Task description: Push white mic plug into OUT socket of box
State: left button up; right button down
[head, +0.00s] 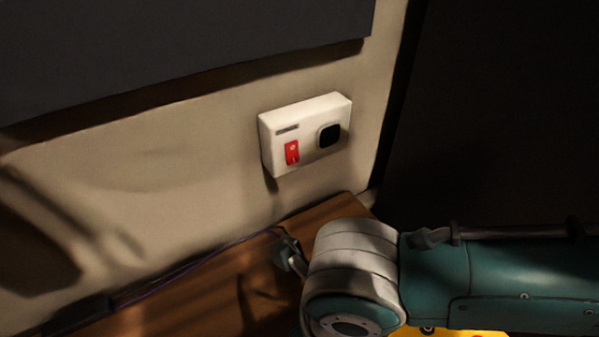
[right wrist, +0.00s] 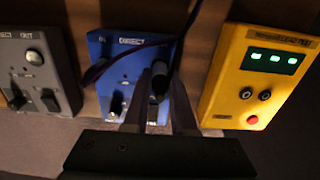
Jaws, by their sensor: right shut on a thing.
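In the right wrist view my right gripper (right wrist: 158,90) points at a blue box (right wrist: 105,62), its two fingers closed around a dark cylindrical plug (right wrist: 160,78). A dark purple cable (right wrist: 125,58) runs in a loop beside it across the blue box. The plug looks black here, and I cannot make out any white on it. The plug's tip and any OUT socket are not readable, so I cannot tell if they touch. In the head view my right arm comes in from the right, and its gripper is not clearly seen. My left gripper is not in view.
A yellow box (right wrist: 232,85) with green lights and a red button stands to the right. A grey box (right wrist: 62,75) stands to the left. In the head view a white box (head: 305,110) with a red switch is on the wall, above the wooden desk (head: 195,310).

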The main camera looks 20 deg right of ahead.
jog(key=c, duration=0.7)
grip_release()
jog(key=shift+o, duration=0.2)
notch_tip(320, 180, up, 10)
jog(key=shift+f+p, duration=0.15)
jog(key=shift+p, duration=0.55)
